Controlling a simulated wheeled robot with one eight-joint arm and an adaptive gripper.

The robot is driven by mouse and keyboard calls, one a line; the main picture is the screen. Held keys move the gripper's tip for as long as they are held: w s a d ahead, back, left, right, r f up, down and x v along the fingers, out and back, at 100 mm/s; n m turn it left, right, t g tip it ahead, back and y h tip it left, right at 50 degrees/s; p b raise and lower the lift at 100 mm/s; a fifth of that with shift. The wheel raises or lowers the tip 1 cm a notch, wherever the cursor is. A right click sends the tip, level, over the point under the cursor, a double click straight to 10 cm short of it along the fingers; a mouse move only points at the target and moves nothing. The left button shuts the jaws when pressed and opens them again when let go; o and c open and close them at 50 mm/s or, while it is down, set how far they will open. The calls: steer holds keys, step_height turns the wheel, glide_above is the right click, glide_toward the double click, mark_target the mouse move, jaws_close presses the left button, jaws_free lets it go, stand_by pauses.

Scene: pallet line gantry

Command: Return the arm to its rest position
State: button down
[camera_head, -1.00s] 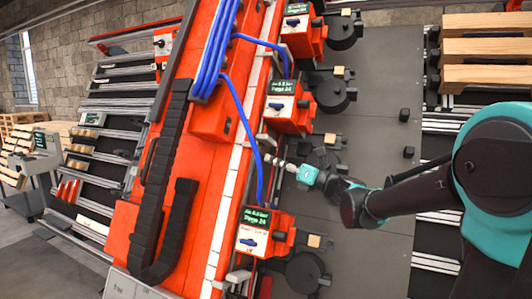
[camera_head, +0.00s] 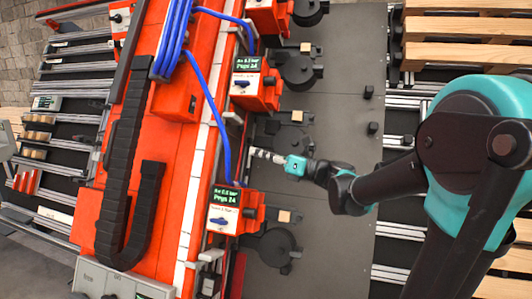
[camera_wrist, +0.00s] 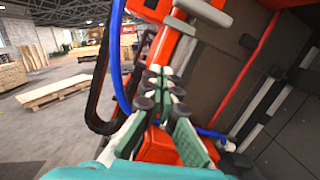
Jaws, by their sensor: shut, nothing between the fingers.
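My arm reaches in from the right in the head view, over the grey plate beside the orange gantry beam (camera_head: 190,170). My gripper (camera_head: 252,152) is small in that view and points left toward the beam's edge, between two orange boxes with green displays. In the wrist view my gripper (camera_wrist: 163,88) shows its green-padded fingers drawn together at the dark tips, with nothing between them. Behind the fingers is an orange housing (camera_wrist: 165,148), partly hidden by them. Whether the fingertips touch the beam cannot be told.
A display box (camera_head: 237,212) stands below my gripper and another (camera_head: 256,82) above it. Blue hoses (camera_head: 212,95) run along the beam close to the gripper. A black cable chain (camera_head: 122,160) lies farther left. Wooden pallets (camera_head: 465,55) are at the upper right.

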steer(key=s+d+f+n+g+h, duration=0.1)
steer(key=s+d+f+n+h, duration=0.2)
steer(key=f, duration=0.4)
steer(key=s+d+f+n+h, duration=0.1)
steer(key=s+f+n+h, duration=0.2)
steer(key=f+n, duration=0.3)
steer(key=s+d+f+n+g+h, duration=0.1)
steer(key=s+d+f+n+h, duration=0.15)
steer(key=f, duration=0.65)
steer(key=s+d+f+n+h, duration=0.4)
steer(key=d+f+n, duration=0.3)
steer(key=d, duration=0.2)
steer(key=s+d+f+n+h, duration=0.5)
steer(key=d+f+n+h, duration=0.1)
steer(key=d, duration=0.3)
steer(key=shift+s+f+n+g, duration=0.35)
steer(key=shift+f+n, duration=0.2)
steer(key=shift+f, duration=0.2)
